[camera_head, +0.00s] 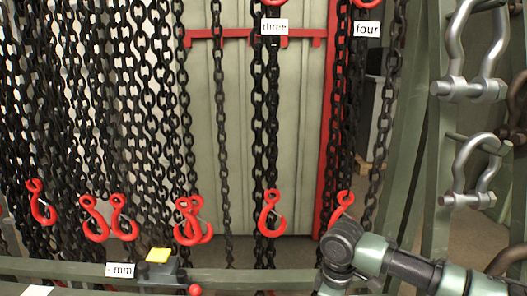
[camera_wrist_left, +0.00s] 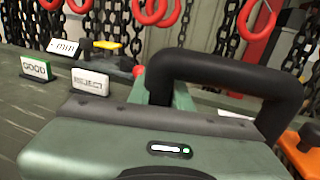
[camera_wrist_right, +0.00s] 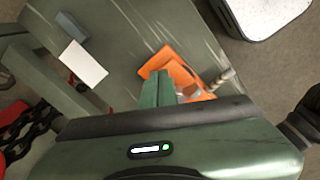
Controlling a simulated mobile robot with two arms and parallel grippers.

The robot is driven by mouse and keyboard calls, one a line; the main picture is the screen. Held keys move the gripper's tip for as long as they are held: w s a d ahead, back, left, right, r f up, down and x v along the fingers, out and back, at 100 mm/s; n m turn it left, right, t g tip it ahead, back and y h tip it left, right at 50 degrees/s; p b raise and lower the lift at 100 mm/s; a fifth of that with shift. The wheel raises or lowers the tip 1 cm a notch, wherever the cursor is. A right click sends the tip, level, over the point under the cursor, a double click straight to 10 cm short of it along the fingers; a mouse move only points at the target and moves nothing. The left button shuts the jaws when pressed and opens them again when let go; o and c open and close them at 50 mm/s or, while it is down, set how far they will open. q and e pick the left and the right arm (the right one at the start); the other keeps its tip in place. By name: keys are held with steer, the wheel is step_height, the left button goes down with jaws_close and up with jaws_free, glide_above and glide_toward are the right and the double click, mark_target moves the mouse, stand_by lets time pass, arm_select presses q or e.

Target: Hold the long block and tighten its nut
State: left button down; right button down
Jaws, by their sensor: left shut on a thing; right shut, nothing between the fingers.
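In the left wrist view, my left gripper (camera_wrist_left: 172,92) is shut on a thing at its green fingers. A thick black arched bar (camera_wrist_left: 225,75) spans over those fingers and bends down on the right. It hides most of the fingertips, and I cannot tell whether it is the held thing. In the right wrist view, my right gripper (camera_wrist_right: 158,88) is shut and empty, its green fingers over or beside an orange tray (camera_wrist_right: 182,68). A small silvery part (camera_wrist_right: 222,78) lies at the tray's right. I cannot make out the long block or its nut for certain.
Black chains with red hooks (camera_head: 270,215) hang across the back. GOOD (camera_wrist_left: 36,68) and EJECT (camera_wrist_left: 90,79) signs stand on the bench. A white card (camera_wrist_right: 83,64) lies beside a grey block (camera_wrist_right: 72,25).

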steer(key=shift+a, duration=0.6)
stand_by(0.9)
steer(key=shift+s, duration=0.25)
stand_by(0.3)
steer(key=shift+s+a, duration=0.25)
steer(key=shift+s, duration=0.25)
steer(key=shift+s+a, duration=0.45)
steer(key=shift+s, duration=0.05)
steer(key=shift+s+a, duration=0.1)
steer(key=shift+s, duration=0.1)
stand_by(0.4)
step_height(320, 180, up, 6)
steer(key=shift+s+d, duration=0.2)
steer(key=shift+d, duration=0.05)
stand_by(0.5)
